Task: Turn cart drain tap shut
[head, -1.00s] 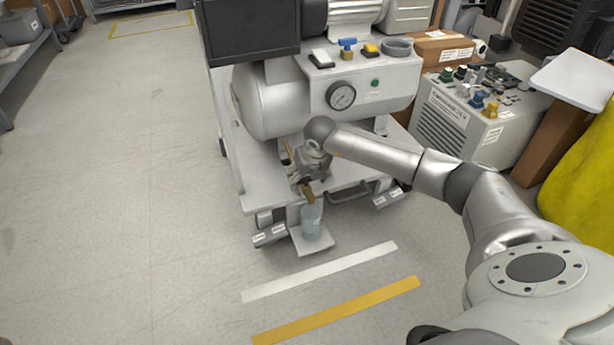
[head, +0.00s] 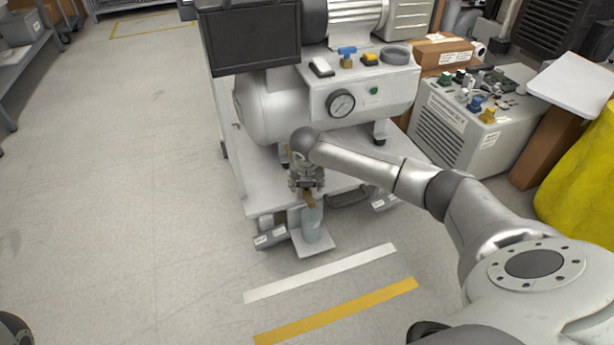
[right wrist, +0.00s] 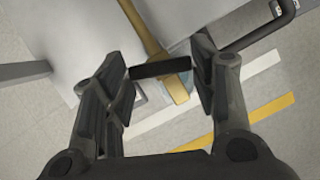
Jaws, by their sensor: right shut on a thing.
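The drain tap has a brass pipe (right wrist: 143,27), a black handle (right wrist: 160,69) and a brass outlet (right wrist: 176,89), seen in the right wrist view. My right gripper (right wrist: 167,76) is shut on the black handle, which spans the space between its fingers. In the head view the right gripper (head: 307,188) points down at the cart's front edge and hides most of the tap. The brass outlet (head: 310,202) shows just below it, above a clear bottle (head: 311,224).
The white cart (head: 262,196) carries a compressor tank (head: 268,105) with a gauge (head: 341,103). A dark handle (head: 348,197) is right of the tap. The floor at left is clear.

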